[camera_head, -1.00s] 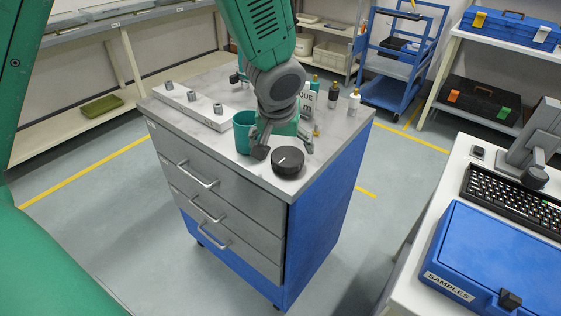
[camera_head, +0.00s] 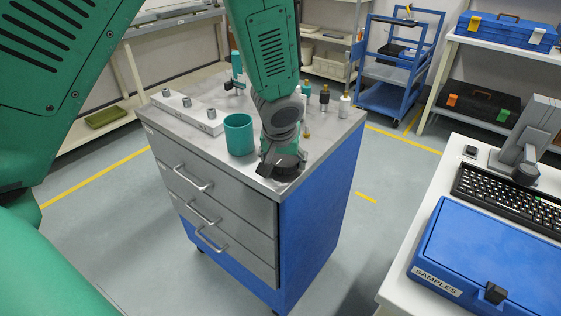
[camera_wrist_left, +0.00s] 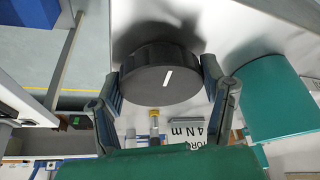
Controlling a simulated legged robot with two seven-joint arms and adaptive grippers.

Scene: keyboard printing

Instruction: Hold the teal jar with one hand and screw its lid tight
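The teal jar (camera_head: 239,136) stands upright and open-topped on the grey cabinet top. It is also at the right of the left wrist view (camera_wrist_left: 280,95). The round black lid (camera_wrist_left: 162,80), with a white mark, lies apart from the jar near the cabinet's front corner. It is mostly covered by my left gripper in the head view. My left gripper (camera_head: 282,160) points down over the lid, with one finger on each side of it. The fingertips are close to its rim; I cannot tell whether they press on it. My right gripper is not in view.
A white block (camera_head: 188,112) with metal pegs lies left of the jar on the cabinet top (camera_head: 213,83). Several small bottles (camera_head: 324,97) stand behind the gripper. A printed sign (camera_wrist_left: 205,132) shows in the wrist view. A white desk with a blue case (camera_head: 495,262) is at right.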

